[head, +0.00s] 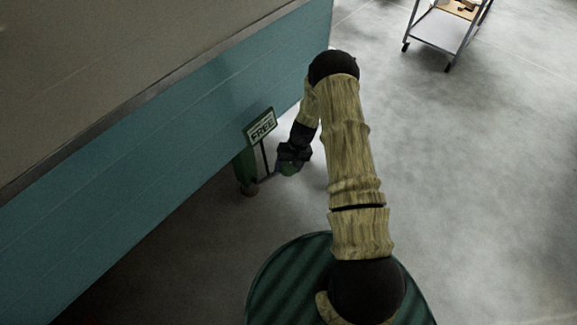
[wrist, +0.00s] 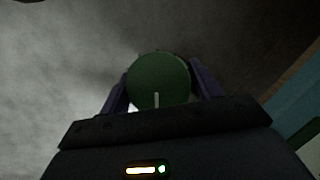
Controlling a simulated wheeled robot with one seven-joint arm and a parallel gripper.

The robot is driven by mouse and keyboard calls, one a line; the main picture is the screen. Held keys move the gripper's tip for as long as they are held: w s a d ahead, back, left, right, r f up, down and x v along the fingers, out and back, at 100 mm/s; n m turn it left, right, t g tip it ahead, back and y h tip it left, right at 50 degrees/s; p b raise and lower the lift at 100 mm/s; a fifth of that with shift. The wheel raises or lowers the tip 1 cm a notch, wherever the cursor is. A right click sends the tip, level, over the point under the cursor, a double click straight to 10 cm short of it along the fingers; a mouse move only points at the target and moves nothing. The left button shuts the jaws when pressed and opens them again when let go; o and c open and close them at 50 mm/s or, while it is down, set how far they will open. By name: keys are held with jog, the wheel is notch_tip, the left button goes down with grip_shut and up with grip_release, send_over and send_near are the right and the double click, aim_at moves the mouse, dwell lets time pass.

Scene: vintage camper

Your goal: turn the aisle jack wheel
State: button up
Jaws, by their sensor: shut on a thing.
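The aisle jack (head: 246,168) is a green post low against the teal camper side, with a small sign (head: 261,126) reading "FREE". Its green wheel (head: 288,168) sticks out to the right, mostly covered by my gripper (head: 291,158). In the wrist view the wheel (wrist: 158,72) is a round dark green disc with a short pale mark at its lower edge. The two fingers of my gripper (wrist: 160,88) stand on either side of it, shut on it. The far sides of the wheel are hidden.
The teal camper wall (head: 110,185) runs close along the left of the jack. A wheeled cart (head: 443,30) stands at the upper right. The grey concrete floor (head: 475,180) to the right is clear.

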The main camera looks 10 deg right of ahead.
jog(key=m+y, duration=0.1)
jog(key=m, duration=0.1)
jog(key=m+y, duration=0.1)
jog(key=m, duration=0.2)
jog(key=shift+y, duration=0.3)
jog(key=shift+m, duration=0.3)
jog(key=o, duration=1)
jog(key=p+v, duration=0.2)
jog(key=v, duration=1.5)
jog(key=shift+s+d+r, duration=0.15)
jog(key=shift+s, duration=0.05)
